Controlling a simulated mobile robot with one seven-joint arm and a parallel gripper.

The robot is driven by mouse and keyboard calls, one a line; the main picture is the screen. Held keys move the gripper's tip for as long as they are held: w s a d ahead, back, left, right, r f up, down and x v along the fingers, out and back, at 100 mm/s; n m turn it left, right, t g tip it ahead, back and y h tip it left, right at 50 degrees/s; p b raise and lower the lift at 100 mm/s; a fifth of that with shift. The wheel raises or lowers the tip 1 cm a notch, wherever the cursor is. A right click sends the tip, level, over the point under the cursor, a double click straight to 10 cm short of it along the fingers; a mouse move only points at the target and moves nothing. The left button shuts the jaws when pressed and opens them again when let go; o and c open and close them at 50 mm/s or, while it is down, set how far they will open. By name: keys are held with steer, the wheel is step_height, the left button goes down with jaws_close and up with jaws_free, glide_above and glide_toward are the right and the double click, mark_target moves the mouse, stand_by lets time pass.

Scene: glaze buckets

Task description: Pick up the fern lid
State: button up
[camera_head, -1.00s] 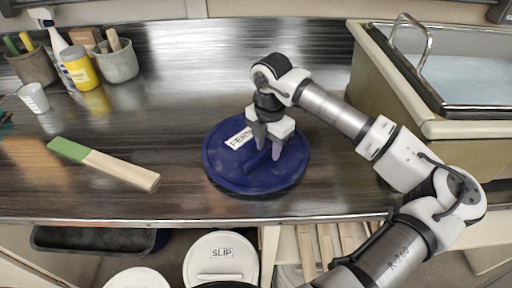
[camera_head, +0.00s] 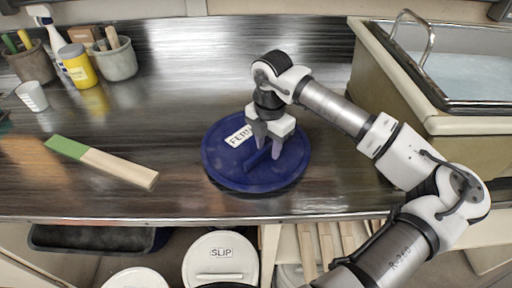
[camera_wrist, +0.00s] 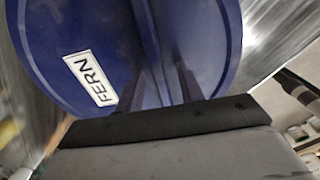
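The fern lid (camera_head: 225,165) is a round dark blue lid with a white FERN label and a raised bar handle. It is slightly above the steel counter, with a dark shadow under its front edge. My gripper (camera_head: 268,150) points down at the middle of the lid, its fingers closed on the handle. In the wrist view the lid (camera_wrist: 75,30) fills much of the picture, with the label at its left and the handle running between my fingers (camera_wrist: 160,82). Part of the handle is hidden by the fingers.
A green-and-wood bat (camera_head: 105,164) lies left on the counter (camera_head: 190,70). Pots, a yellow jar (camera_head: 78,66) and a white cup (camera_head: 32,96) stand at the back left. A sink (camera_head: 455,75) is at the right. A white SLIP bucket lid (camera_head: 220,262) is below the counter edge.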

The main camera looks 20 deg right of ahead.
jaws_close()
stand_by(0.3)
